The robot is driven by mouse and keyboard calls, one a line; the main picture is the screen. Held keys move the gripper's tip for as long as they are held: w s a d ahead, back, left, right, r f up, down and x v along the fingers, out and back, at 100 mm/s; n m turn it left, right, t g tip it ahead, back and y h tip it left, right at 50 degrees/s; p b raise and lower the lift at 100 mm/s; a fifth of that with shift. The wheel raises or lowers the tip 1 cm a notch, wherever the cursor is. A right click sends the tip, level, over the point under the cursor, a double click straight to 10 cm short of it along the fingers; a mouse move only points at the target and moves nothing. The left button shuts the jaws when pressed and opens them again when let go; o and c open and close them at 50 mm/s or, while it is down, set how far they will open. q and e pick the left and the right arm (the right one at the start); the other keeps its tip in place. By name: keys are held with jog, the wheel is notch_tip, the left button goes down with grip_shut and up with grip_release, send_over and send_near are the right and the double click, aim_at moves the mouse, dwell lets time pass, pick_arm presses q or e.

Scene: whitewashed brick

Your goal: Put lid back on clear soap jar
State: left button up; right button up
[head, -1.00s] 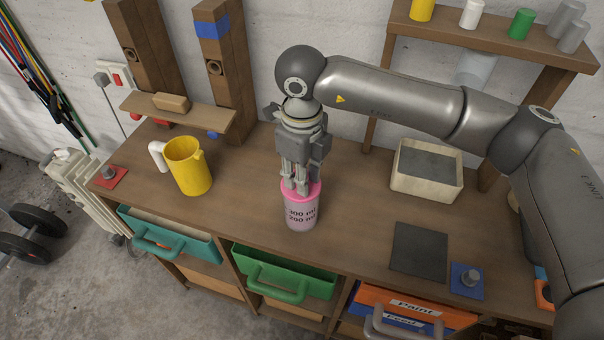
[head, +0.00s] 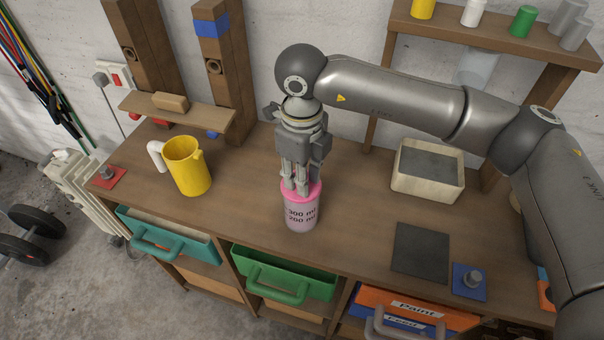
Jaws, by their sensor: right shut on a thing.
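The clear soap jar (head: 301,215) stands upright on the wooden workbench, with dark volume markings on its side. The pink lid (head: 310,196) is at the top of the jar, level and in line with it. I cannot tell whether it is fully seated. My right gripper (head: 296,186) points straight down from above and is shut on the pink lid, its fingers partly hiding the lid. My left gripper is not in view.
A yellow jug (head: 187,166) stands to the left on the bench (head: 245,206). A beige box (head: 427,188), a dark grey mat (head: 420,250) and a blue plate with a knob (head: 469,281) are to the right. A green drawer (head: 287,268) is below the front edge.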

jog(key=shift+b, duration=0.4)
dwell(0.7)
dwell(0.3)
jog(key=o, duration=1)
jog(key=shift+o, duration=0.5)
jog(key=o, duration=0.4)
jog(key=shift+r+p, duration=1.25)
jog(key=shift+r, duration=2.25)
